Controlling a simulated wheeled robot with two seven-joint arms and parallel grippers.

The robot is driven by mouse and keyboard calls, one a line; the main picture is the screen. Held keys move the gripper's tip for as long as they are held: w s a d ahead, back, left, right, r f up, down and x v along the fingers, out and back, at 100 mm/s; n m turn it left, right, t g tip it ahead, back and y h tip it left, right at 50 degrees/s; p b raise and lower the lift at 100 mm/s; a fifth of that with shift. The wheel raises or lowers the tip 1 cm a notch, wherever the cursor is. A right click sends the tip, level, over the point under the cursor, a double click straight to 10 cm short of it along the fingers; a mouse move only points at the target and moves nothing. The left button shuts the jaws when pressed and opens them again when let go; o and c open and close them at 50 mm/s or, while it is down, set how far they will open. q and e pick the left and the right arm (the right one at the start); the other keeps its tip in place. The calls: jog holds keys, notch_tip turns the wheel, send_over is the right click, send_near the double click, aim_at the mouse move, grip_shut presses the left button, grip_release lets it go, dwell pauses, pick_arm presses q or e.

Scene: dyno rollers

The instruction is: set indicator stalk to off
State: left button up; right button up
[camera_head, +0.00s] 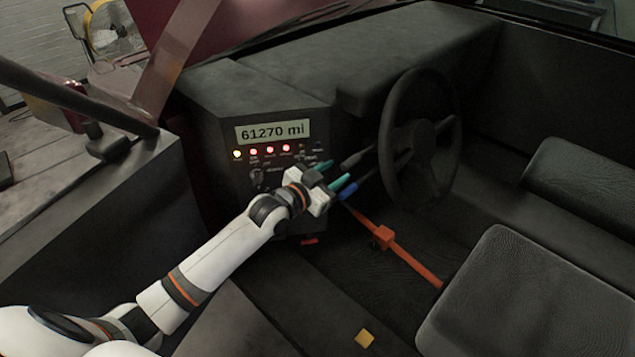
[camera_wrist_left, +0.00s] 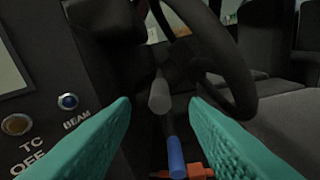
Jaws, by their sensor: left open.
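A grey-tipped stalk (camera_head: 352,160) and a blue-tipped stalk (camera_head: 349,190) stick out from the column left of the steering wheel (camera_head: 418,140). I cannot tell by label which is the indicator stalk. My left gripper (camera_head: 332,174) is open and empty, its teal fingers just left of the stalk tips. In the left wrist view, the grey stalk (camera_wrist_left: 159,94) lies between and beyond the fingertips. The blue stalk (camera_wrist_left: 176,157) is lower, also in the gap between the fingers. No contact shows. My right gripper is out of view.
The dash panel (camera_head: 270,133) with display, lights and switches is close left of the gripper. An orange bar (camera_head: 408,265) with a block slants below the wheel. Seats (camera_head: 530,300) fill the right.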

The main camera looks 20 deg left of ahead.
pick_arm(q)
jog(key=v, duration=0.6)
jog(key=shift+s, duration=0.1)
jog(key=s+a+f+n+g+y, duration=0.1)
jog(key=s+a+f+g+y, duration=0.1)
jog(key=f, duration=0.8)
jog(key=s+a+f+n+g+y, duration=0.1)
jog(key=a+f+n, duration=0.15)
jog(key=f, duration=0.75)
jog(key=s+a+f+g+y, duration=0.1)
jog(key=s+f+g, duration=0.1)
jog(key=s+f, duration=0.45)
jog(key=s+f+g+y, duration=0.15)
jog(key=s+f, duration=0.25)
jog(key=f, duration=0.6)
jog(key=s+d+f+g, duration=0.2)
jog(key=s+f, duration=0.4)
jog(key=s, duration=0.5)
jog(key=s+d+f+g, duration=0.2)
jog(key=s+f, duration=0.4)
jog(key=s, duration=0.6)
jog(key=s+d+f+g, duration=0.2)
jog(key=s+f+g, duration=0.2)
jog(key=s+f, duration=0.3)
jog(key=s, duration=0.5)
jog(key=shift+w+f, duration=0.1)
